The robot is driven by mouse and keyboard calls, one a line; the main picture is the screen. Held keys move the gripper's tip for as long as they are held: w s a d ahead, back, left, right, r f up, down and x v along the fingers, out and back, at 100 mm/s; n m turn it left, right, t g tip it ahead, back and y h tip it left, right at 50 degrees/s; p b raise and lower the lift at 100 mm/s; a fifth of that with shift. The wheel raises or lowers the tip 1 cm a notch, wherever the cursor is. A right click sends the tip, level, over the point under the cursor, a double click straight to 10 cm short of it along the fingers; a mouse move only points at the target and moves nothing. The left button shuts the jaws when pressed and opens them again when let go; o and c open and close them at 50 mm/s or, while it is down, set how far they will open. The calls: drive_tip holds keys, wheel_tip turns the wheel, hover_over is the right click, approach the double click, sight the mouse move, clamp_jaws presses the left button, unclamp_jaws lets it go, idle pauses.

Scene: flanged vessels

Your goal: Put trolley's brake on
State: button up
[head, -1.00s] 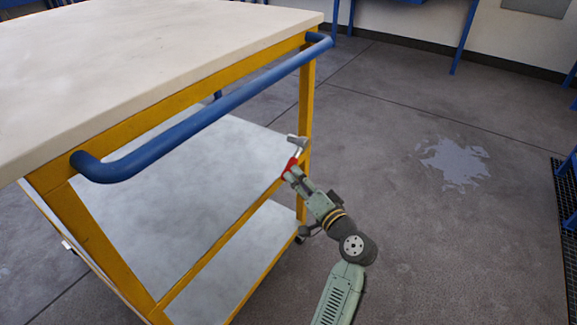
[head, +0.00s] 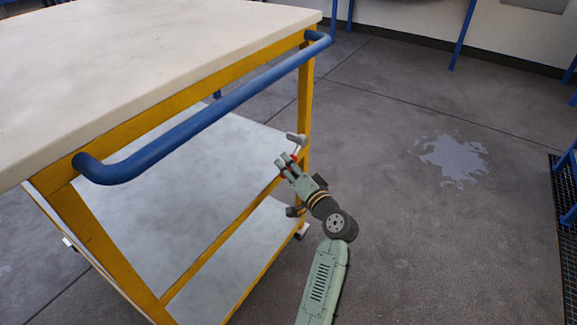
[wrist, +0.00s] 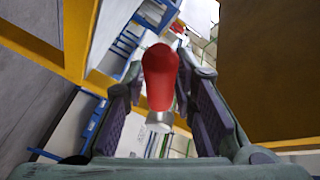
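The trolley has a pale top (head: 150,70), a yellow frame (head: 305,95) and a blue push handle (head: 205,115). A brake lever with a grey metal end (head: 297,138) sits on its right-hand front post. The lever's red grip (wrist: 160,75) is in the middle of the wrist view, between my fingers. My gripper (head: 286,161) is at the lever, next to the post. In the wrist view my gripper (wrist: 160,105) is open, with a gap on the grip's left side; contact on the right cannot be told. In the head view the fingers partly hide the grip.
The trolley's lower shelves (head: 225,150) are left of my gripper. A small pale piece (head: 302,230) shows at the post's foot. Open floor lies to the right, with a light patch (head: 453,160) on it. Blue-legged furniture (head: 462,35) stands along the back wall.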

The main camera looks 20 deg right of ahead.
clamp_jaws()
idle(0.5)
